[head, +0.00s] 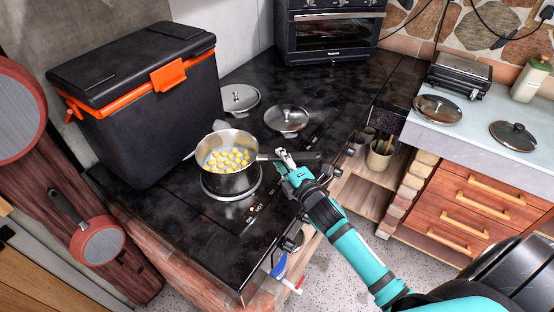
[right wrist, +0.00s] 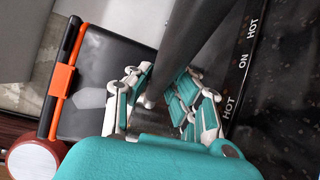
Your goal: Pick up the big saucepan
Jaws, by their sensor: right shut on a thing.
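The big saucepan (head: 228,186) is a shiny steel pot filled with small round yellow pieces. It is upright at the light round ring on the black counter; I cannot tell whether its base touches. Its dark handle (head: 310,157) points right. My right gripper (head: 285,158) is shut on this handle close to the pot. In the right wrist view the handle (right wrist: 196,40) runs down between the fingers of my right gripper (right wrist: 160,103). The pot's body is not clearly seen there. My left gripper is not in view.
A black cooler box (head: 150,110) with an orange latch stands close left of the pot. Two lids, one behind (head: 240,97) and one to the right (head: 287,118), lie on the counter (head: 180,222). An oven (head: 330,35) stands at the back. The front counter is clear.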

